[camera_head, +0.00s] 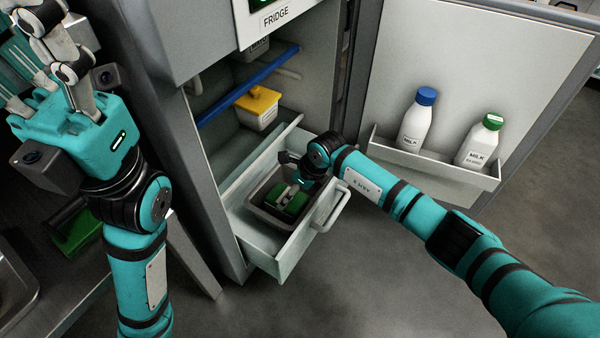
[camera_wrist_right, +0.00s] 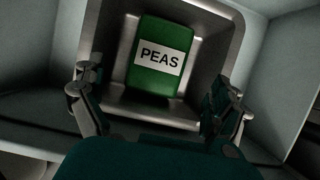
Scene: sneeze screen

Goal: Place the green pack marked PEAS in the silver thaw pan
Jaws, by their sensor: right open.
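The green pack marked PEAS (camera_wrist_right: 160,58) lies inside the silver thaw pan (camera_wrist_right: 232,50), label facing up. In the head view the pack (camera_head: 287,203) also shows in the pan (camera_head: 262,213), which sits in the pulled-out fridge drawer (camera_head: 283,258). My right gripper (camera_head: 297,190) is over the pan; in the wrist view its fingers (camera_wrist_right: 160,105) are spread apart on either side of the pack's near end, not closed on it. My left gripper (camera_head: 50,60) is raised at the upper left, away from the fridge, with its fingers apart and nothing visible between them.
The fridge door stands open at the right, with a blue-capped bottle (camera_head: 416,120) and a green-capped milk bottle (camera_head: 480,142) in its shelf (camera_head: 435,165). A yellow-lidded tub (camera_head: 258,107) stands above the drawer, near a blue-edged shelf (camera_head: 250,85). The drawer handle (camera_head: 332,212) is close to my right wrist.

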